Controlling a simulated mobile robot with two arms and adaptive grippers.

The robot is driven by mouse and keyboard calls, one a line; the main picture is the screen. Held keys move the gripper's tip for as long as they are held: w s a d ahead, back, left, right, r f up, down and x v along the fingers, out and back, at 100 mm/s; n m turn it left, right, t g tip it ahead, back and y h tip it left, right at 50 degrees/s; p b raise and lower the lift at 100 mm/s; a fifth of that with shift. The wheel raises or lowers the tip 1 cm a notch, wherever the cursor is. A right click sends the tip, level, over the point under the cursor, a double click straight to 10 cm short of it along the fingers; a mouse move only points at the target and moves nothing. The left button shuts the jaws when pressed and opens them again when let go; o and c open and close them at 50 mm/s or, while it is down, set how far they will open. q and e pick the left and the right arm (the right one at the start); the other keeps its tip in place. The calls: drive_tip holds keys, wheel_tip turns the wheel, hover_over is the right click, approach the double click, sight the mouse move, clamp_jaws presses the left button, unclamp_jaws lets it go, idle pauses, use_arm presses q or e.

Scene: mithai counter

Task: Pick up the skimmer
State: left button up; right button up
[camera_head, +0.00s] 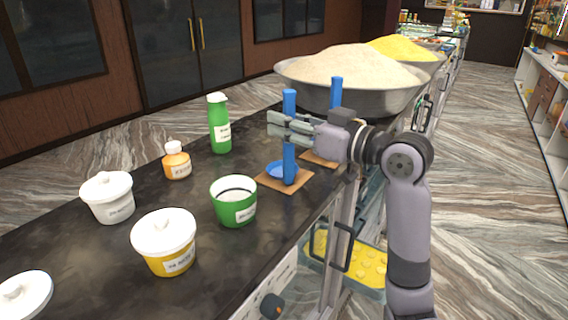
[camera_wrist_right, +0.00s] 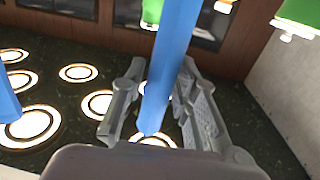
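A blue upright tool (camera_head: 289,164) with a long handle and a flat round blue part at its foot stands on a brown board; it looks like the skimmer. Its handle also shows in the right wrist view (camera_wrist_right: 172,60). A second blue upright handle (camera_head: 336,92) stands behind it, its lower part hidden by my gripper; I cannot tell its kind. My right gripper (camera_head: 279,124) is at the nearer handle's upper half. In the right wrist view its fingers (camera_wrist_right: 160,105) stand apart on either side of the handle, with gaps showing. My left gripper is not in view.
White-lidded pots (camera_head: 166,236), a green tub (camera_head: 234,206), an orange jar (camera_head: 177,162) and a green bottle (camera_head: 219,126) stand left on the dark counter (camera_head: 120,272). A large metal bowl (camera_head: 345,98) of pale powder stands behind. A tray of yellow pieces (camera_head: 350,262) is below.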

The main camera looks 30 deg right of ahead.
clamp_jaws()
idle(0.7)
